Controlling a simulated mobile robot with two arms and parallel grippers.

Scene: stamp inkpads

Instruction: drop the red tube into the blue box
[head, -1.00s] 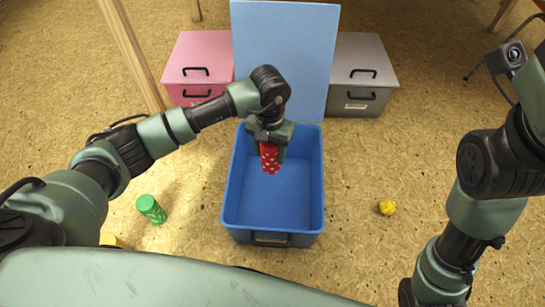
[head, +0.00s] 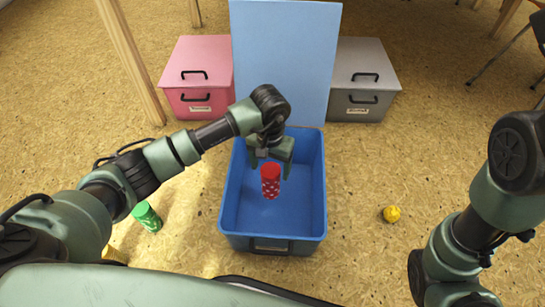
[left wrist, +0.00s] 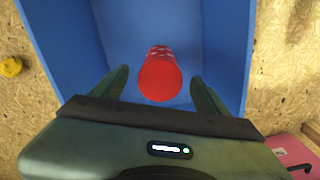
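The red tube (head: 270,181) with pale spots is inside the outline of the open blue box (head: 229,215) in the head view, below my left gripper (head: 270,172). The left gripper's fingers are spread apart, with a gap on both sides of the tube. In the left wrist view the red tube (left wrist: 160,76) shows its round end between the open fingers (left wrist: 160,92), with the blue box (left wrist: 60,40) around it. I cannot tell whether the tube touches the box floor. My right gripper is out of view; only part of its arm shows at the right.
The box's blue lid (head: 283,60) stands open at its back. A pink box (head: 198,85) and a grey box (head: 362,85) stand behind. A green tube (head: 147,217) lies at the left, a yellow object (head: 391,214) at the right. Floor around the yellow object is clear.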

